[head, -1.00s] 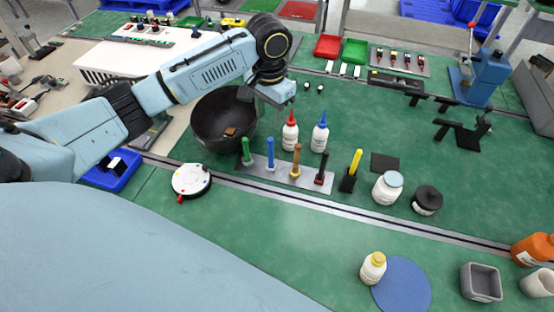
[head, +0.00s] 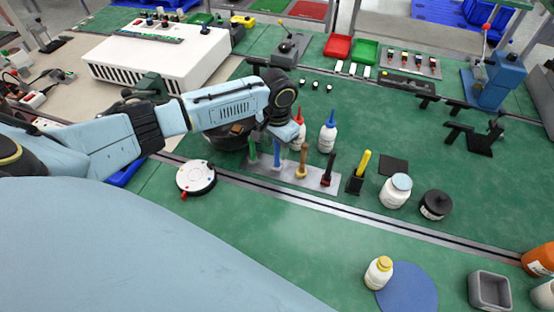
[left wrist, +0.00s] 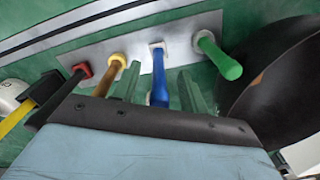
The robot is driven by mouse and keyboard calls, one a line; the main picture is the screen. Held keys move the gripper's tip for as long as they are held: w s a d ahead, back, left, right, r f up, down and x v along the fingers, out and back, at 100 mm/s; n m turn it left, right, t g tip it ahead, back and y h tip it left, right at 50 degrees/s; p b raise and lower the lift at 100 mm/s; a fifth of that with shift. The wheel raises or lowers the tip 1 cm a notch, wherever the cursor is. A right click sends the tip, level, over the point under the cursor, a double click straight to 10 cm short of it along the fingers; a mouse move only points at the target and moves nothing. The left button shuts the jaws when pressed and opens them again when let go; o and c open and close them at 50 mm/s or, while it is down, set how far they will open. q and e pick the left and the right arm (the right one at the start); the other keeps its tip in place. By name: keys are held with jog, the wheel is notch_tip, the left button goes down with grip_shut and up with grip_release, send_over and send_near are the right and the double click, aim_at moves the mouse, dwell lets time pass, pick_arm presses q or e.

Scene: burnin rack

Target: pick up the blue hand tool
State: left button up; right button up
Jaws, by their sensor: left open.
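The blue hand tool (head: 277,154) stands upright in a grey rack plate (head: 314,184), between a green-handled tool (head: 252,147) and an orange-brown one (head: 303,160). A dark red and black tool (head: 327,168) stands at the rack's right end. My left gripper (head: 281,136) is above the blue tool, its fingertips hard to make out in the head view. In the left wrist view the open fingers (left wrist: 160,88) lie either side of the blue handle (left wrist: 159,72). Contact with it cannot be told. My right gripper is out of view.
Red-capped (head: 299,130) and blue-capped (head: 328,133) bottles stand right behind the rack. A dark bowl (head: 226,142) is at its left, partly hidden by my arm. A yellow-handled tool in a black holder (head: 357,182) stands to its right.

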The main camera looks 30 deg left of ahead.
pick_arm(q)
jog(key=shift+f, duration=0.4)
jog(key=shift+c, duration=0.4)
grip_shut()
jog(key=shift+r, duration=0.1)
notch_tip(320, 180, up, 10)
jog(key=shift+f+p, duration=0.1)
jog(key=shift+p, duration=0.3)
